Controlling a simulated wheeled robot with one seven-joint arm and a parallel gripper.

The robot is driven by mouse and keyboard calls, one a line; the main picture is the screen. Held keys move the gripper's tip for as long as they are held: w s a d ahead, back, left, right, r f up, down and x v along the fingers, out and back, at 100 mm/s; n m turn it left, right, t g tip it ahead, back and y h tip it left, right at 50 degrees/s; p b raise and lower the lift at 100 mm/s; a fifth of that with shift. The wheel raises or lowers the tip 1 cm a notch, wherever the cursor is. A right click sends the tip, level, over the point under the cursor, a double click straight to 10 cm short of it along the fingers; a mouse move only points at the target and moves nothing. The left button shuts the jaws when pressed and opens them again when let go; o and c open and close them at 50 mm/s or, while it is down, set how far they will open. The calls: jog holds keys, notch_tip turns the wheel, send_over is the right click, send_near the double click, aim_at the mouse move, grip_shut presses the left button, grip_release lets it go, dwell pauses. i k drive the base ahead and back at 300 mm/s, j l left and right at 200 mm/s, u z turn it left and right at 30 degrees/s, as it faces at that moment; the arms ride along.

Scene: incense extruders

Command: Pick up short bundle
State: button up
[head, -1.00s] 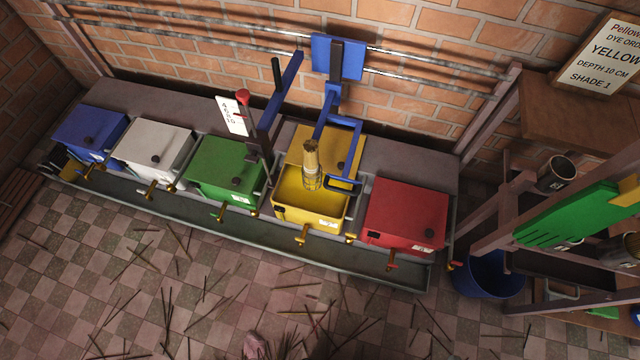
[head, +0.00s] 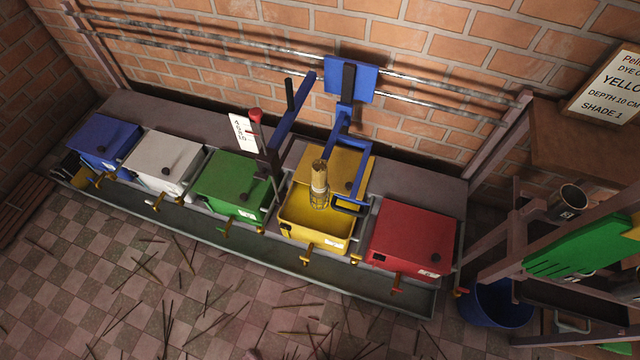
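A tan bundle (head: 319,178) of sticks stands upright in a wire cage (head: 320,200) over the open yellow vat (head: 309,235). A blue bracket (head: 349,190) on the hoist reaches down beside the cage. I cannot tell whether this is the short bundle, and no second bundle shows clearly. My gripper is not in view.
Closed blue (head: 100,138), white (head: 160,158), green (head: 230,182) and red (head: 408,236) vats share the trough. A lever with a red knob (head: 255,115) rises beside green. A rack with a green panel (head: 575,243) stands right. Loose sticks litter the floor.

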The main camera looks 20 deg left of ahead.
aim_at(319, 168)
jog(key=i+j+u, duration=0.15)
jog(key=i+j, duration=0.2)
jog(key=j, duration=0.25)
jog(key=i+j+u, duration=0.15)
jog(key=i+j, duration=0.25)
jog(key=j, duration=0.2)
jog(key=i+j+u, duration=0.15)
jog(key=i+j, duration=0.25)
jog(key=j, duration=0.15)
